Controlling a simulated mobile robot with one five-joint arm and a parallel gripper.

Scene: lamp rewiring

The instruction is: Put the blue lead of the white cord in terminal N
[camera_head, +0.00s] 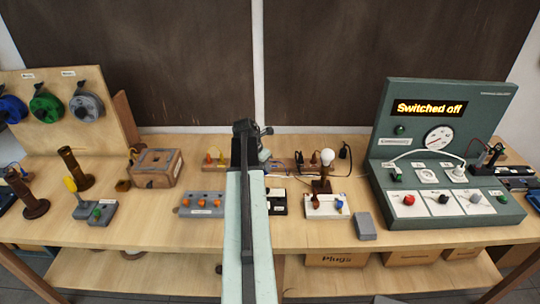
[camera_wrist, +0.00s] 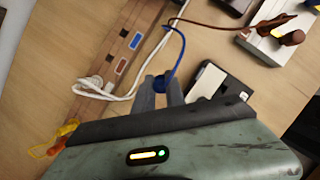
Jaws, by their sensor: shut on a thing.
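In the wrist view my gripper (camera_wrist: 161,95) is shut on the blue lead (camera_wrist: 180,55) near its dark blue tip, held above the table. The blue lead runs up from the jaws to the white cord (camera_wrist: 138,72). The cord's brown lead (camera_wrist: 215,25) runs right toward a white terminal block (camera_wrist: 263,42), partly cut off. In the head view the terminal block (camera_head: 325,212) stands right of my arm, with a brown terminal and a blue terminal (camera_head: 339,206). I cannot read a letter N there. My arm hides the gripper's fingertips in the head view.
A lamp bulb (camera_head: 327,157) stands behind the terminal block. A black-and-white box (camera_wrist: 207,82) lies right of my jaws. A grey block (camera_head: 365,226) sits beside the terminal block. The green panel (camera_head: 450,120) reads "Switched off".

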